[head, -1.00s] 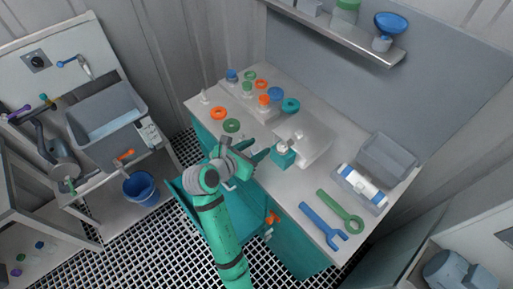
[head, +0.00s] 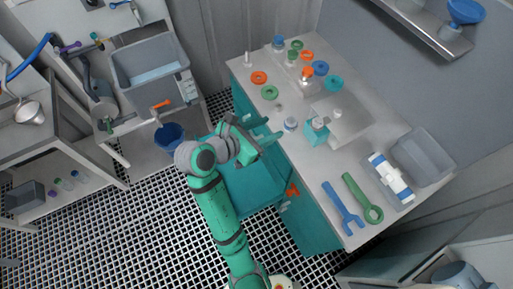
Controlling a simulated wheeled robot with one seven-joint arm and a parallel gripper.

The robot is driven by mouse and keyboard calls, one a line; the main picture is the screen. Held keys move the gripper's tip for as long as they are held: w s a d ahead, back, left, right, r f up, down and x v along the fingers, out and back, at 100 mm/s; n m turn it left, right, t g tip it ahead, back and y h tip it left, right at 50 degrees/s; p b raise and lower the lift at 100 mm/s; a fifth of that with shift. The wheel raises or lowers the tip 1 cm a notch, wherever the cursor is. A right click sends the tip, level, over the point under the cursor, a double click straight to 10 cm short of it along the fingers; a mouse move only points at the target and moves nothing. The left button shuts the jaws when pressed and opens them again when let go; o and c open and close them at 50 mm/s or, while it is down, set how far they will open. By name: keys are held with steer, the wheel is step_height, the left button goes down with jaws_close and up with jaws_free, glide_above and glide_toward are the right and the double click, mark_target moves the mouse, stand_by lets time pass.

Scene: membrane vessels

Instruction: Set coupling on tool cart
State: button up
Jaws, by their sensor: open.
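The tool cart (head: 310,165), as I take it, is the teal cabinet with a light grey top. A small blue and white round piece (head: 290,124) stands on the top near its front edge; it may be the coupling, but it is too small to be sure. My gripper (head: 269,131) is open beside the front edge, its fingers pointing right toward that piece. They look apart from it and empty. The teal block (head: 316,130) with a white top stands just right of the piece.
A teal drawer (head: 250,188) stands open below.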

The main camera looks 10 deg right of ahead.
steer(key=s+a+f+m+t+y, duration=0.3)
steer(key=s+a+f+m+y, duration=0.15)
steer(key=f, duration=0.35)
steer(key=s+a+f+m+t+y, duration=0.2)
steer(key=s+a+f+m+y, duration=0.1)
steer(key=s+f, duration=0.4)
steer(key=s+a+r+m+t+y, duration=0.1)
steer(key=s+r+m, duration=0.2)
steer(key=s+m, duration=0.5)
steer(key=s+r+m+t+y, duration=0.1)
steer(key=s+r+m+t, duration=0.1)
steer(key=s+m, duration=0.6)
steer(key=shift+s+a+r+y, duration=0.4)
steer(key=shift+s+r, duration=0.15)
steer(key=shift+s, duration=0.45)
steer(key=shift+m, duration=0.25)
steer(key=shift+c, duration=0.3)
steer(key=shift+c, duration=0.9)
steer(key=shift+w, duration=0.15)
